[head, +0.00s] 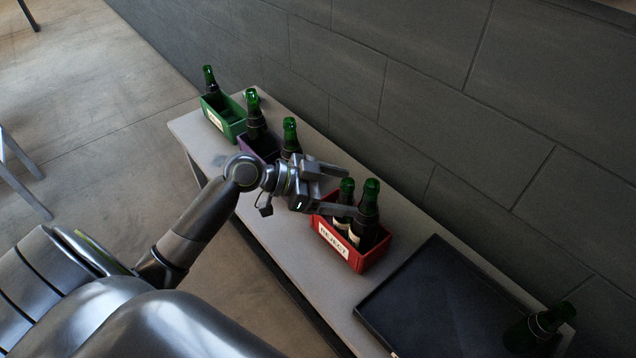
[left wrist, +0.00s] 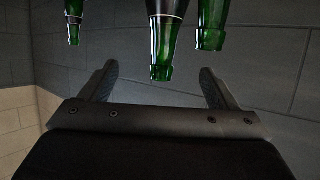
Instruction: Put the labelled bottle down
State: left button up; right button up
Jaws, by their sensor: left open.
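Two green bottles stand in the red crate (head: 372,257) marked REJECT: a left one (head: 346,187) and a right one (head: 369,205). Pale label patches show low on them, partly hidden by the crate wall. My left gripper (head: 350,190) is open, its fingers reaching over the crate around the height of the bottle necks. I cannot tell whether it touches either bottle. In the left wrist view the open fingers (left wrist: 160,88) have nothing gripped between them. Bottle necks hang into the top of that view, a middle one (left wrist: 162,45) and a right one (left wrist: 209,25). My right gripper is out of view.
A green crate (head: 228,121) with a bottle (head: 209,79) and a purple crate (head: 262,147) stand further left on the grey bench (head: 283,232). Bottles stand at the purple crate. A dark tray (head: 440,300) lies right, with a bottle (head: 540,326) by its far end. A wall runs behind.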

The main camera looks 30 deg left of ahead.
pick_arm(q)
jog(key=shift+v, duration=2.4)
